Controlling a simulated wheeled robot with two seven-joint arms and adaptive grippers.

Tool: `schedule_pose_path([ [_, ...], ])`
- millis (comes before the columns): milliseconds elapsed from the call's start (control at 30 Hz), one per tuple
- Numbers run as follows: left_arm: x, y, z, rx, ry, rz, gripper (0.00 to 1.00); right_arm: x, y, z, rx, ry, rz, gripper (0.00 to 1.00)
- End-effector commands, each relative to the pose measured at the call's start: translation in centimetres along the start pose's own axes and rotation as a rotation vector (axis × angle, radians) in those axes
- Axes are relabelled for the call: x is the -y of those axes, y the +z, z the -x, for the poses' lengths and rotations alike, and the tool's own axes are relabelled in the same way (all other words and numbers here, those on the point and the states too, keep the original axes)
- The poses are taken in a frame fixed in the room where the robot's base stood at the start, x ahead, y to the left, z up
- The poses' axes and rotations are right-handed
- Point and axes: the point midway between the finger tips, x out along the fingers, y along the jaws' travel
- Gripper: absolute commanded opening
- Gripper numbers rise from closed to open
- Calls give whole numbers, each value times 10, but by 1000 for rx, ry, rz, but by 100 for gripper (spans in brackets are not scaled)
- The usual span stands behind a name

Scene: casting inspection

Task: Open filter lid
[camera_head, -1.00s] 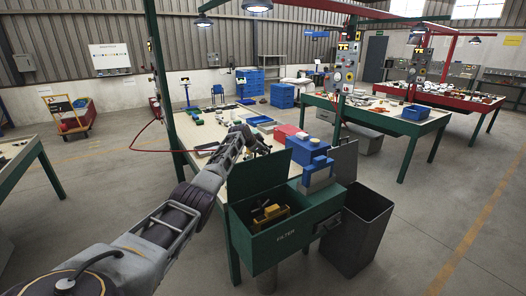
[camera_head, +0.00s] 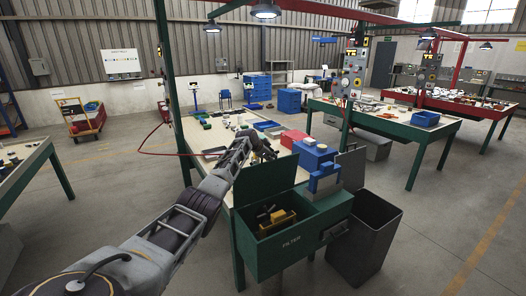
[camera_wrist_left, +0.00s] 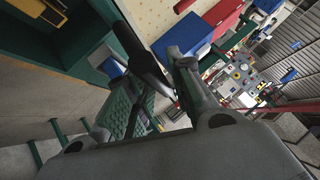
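The green box marked FILTER (camera_head: 290,250) is at the front corner of the workbench in the head view. Its dark green lid (camera_head: 265,181) stands raised at the back left, so the compartment is open. A yellow part with dark pieces (camera_head: 278,220) lies inside. My left gripper (camera_head: 262,150) is just behind the lid's upper edge; whether it touches the lid I cannot tell. My right gripper is not in view.
A blue and grey device (camera_head: 324,180) stands right of the open compartment, beside another upright dark panel (camera_head: 351,170). A dark bin (camera_head: 365,240) stands on the floor at right. Blue (camera_head: 312,155) and red (camera_head: 292,138) boxes sit behind the lid.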

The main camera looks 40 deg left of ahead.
Motion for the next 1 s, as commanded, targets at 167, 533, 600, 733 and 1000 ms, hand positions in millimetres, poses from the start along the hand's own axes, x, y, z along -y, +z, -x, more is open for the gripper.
schedule_pose_path([
  [167, 1, 0, 5, -1, -2, 0, 23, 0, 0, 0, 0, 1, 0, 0],
  [533, 1, 0, 22, -1, -1, -1, 23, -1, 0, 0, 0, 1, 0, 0],
  [600, 0, 1, 25, 0, -1, 0, 23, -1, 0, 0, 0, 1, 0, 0],
  [733, 1, 1, 32, 0, -2, -1, 23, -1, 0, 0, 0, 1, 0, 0],
  [1000, 1, 1, 49, 0, -1, -1, 23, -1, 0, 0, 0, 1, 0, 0],
])
